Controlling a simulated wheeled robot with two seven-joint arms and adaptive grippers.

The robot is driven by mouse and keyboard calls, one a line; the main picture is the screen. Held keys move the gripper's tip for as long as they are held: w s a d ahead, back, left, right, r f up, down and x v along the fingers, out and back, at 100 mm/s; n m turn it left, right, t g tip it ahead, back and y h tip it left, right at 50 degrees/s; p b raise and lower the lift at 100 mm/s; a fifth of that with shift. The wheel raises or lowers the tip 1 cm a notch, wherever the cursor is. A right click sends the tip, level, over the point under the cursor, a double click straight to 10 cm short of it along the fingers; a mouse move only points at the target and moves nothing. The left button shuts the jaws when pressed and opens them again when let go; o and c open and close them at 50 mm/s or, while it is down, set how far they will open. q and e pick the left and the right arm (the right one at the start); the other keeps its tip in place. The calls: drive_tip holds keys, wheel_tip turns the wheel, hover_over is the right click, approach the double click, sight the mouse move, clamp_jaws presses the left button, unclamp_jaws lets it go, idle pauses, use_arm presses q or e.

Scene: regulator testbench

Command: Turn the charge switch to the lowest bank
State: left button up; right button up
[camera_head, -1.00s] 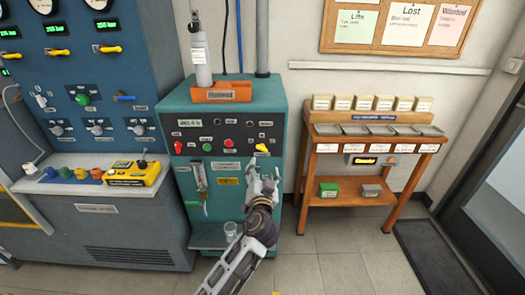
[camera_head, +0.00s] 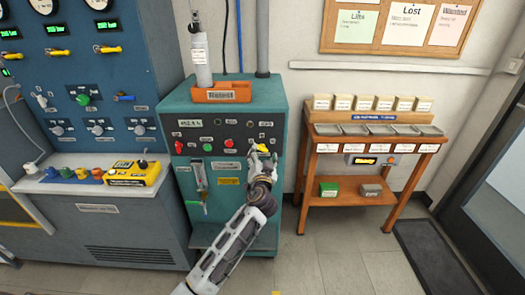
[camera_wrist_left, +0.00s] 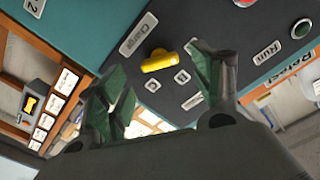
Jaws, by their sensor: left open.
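The charge switch is a yellow knob (camera_wrist_left: 160,61) on the dark panel of the teal bench, beside a label reading "Charge". Letters C and B show below it in the wrist view, and another label is partly hidden by a finger. In the head view my left gripper (camera_head: 262,152) is at the panel's right side and covers most of the knob. In the wrist view my left gripper (camera_wrist_left: 155,78) is open, with the knob between and beyond its fingertips. I cannot tell whether they touch it. My right gripper is not in view.
The teal bench (camera_head: 180,101) carries an orange tray (camera_head: 222,92) with a bottle. Red and green buttons sit left of my gripper. A blue console (camera_head: 120,215) stands left and a wooden rack (camera_head: 388,143) stands right. The floor in front is clear.

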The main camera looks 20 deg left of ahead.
sight(263, 150)
use_arm(q)
drive_tip(key=shift+x, duration=2.05)
drive_tip(key=shift+c, duration=0.3)
